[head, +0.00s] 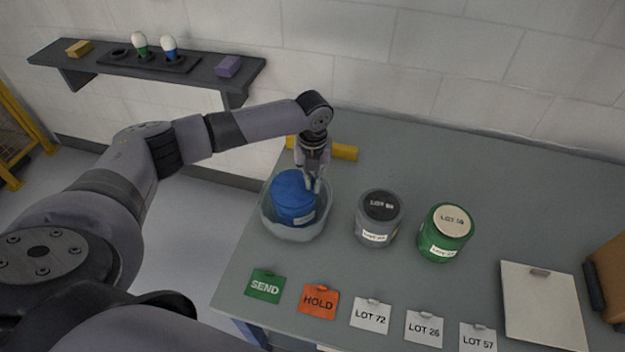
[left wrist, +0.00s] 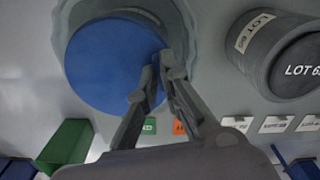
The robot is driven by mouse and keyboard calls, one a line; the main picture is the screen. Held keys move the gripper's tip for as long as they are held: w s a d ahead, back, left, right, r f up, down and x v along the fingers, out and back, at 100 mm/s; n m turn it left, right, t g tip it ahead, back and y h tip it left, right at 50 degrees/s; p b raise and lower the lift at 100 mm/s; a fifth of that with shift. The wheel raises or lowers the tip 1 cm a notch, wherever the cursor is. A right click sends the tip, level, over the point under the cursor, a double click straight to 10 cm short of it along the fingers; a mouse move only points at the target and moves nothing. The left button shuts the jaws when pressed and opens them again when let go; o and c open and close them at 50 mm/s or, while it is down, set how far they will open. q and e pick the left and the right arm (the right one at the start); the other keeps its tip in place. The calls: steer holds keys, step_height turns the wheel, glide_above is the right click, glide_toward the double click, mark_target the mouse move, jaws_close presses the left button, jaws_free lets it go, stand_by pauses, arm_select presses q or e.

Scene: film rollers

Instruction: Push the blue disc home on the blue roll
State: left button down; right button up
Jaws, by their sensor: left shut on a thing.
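The blue roll (head: 291,211) stands in a pale clear tub (head: 268,226) at the table's left edge. The blue disc (head: 288,183) lies over its top; I cannot tell how closely it sits on the roll. In the left wrist view the disc (left wrist: 108,66) fills the upper left and hides most of the roll. My left gripper (head: 314,186) points down at the disc's right edge. Its fingertips, seen in the left wrist view (left wrist: 158,70), are close together and shut on the disc's edge. My right gripper is not in view.
A grey roll (head: 377,228) and a green roll (head: 443,240) stand to the right of the tub. A yellow bar (head: 344,152) lies behind it. Several cards, including SEND (head: 265,286) and HOLD (head: 318,302), line the front. The table's back right is clear.

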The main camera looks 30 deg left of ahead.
arm_select(q)
steer(key=shift+s+f, duration=0.25)
steer(key=shift+f, duration=0.15)
steer(key=c, duration=1.7)
jaws_free()
steer(key=shift+w, duration=0.1)
steer(key=shift+w+r, duration=0.1)
steer(key=shift+o, duration=0.5)
steer(key=o, duration=0.6)
steer(key=shift+w+r, duration=0.1)
steer(key=shift+r, duration=0.15)
steer(key=shift+r+p, duration=3.35)
steer(key=shift+p, duration=0.15)
